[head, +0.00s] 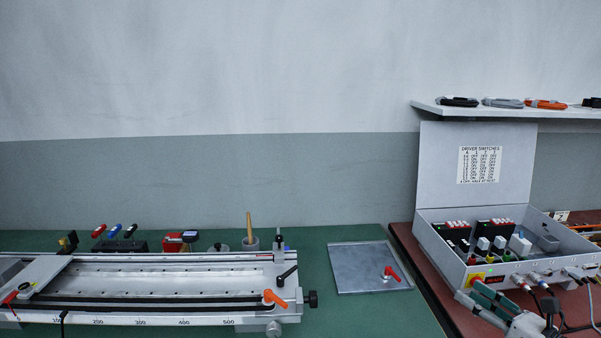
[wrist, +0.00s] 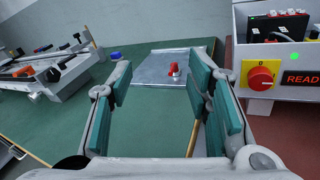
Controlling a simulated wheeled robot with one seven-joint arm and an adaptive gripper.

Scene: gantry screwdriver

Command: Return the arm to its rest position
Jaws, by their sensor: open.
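My gripper (head: 477,298) is at the lower right of the head view, in front of the open control box. Its teal-padded fingers stand apart with nothing between them. In the wrist view my gripper (wrist: 162,92) is open above the bench, its fingers framing the grey metal plate beyond. A red-handled tool (head: 391,273) is on that metal plate (head: 355,284), apart from my gripper; its red handle (wrist: 174,69) also shows in the wrist view. The gantry rail (head: 165,319) lies along the left of the green bench.
The control box (head: 450,277) stands at the right with its lid up. In the wrist view it has a red rotary switch (wrist: 262,76), a green light and partly cut-off lettering. Green bench top (head: 380,316) is clear before the plate.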

